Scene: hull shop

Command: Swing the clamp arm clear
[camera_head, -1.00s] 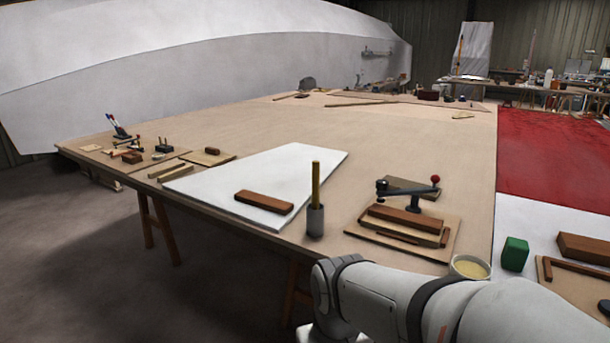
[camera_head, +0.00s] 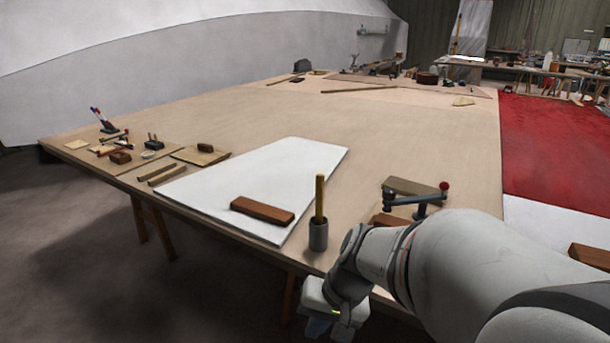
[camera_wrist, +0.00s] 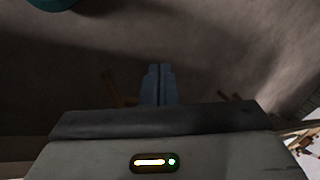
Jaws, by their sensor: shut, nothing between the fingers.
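The clamp arm (camera_head: 418,199) is a dark metal bar with a red ball knob (camera_head: 444,186) at its right end. In the head view it stands on the bench right of centre, above a reddish wooden block (camera_head: 385,220). My own arm hides most of that block and the board under it. My gripper (camera_head: 318,328) is low in front of the bench edge, well apart from the clamp. In the wrist view its two blue-grey fingers (camera_wrist: 159,72) are together and empty, over the dark floor. The clamp does not show in the wrist view.
A grey cup with a yellow stick (camera_head: 318,235) stands near the bench edge, close to my arm. A brown block (camera_head: 262,211) lies on a white panel (camera_head: 270,170). A wooden block (camera_head: 415,187) lies behind the clamp. The middle of the bench (camera_head: 400,130) is clear.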

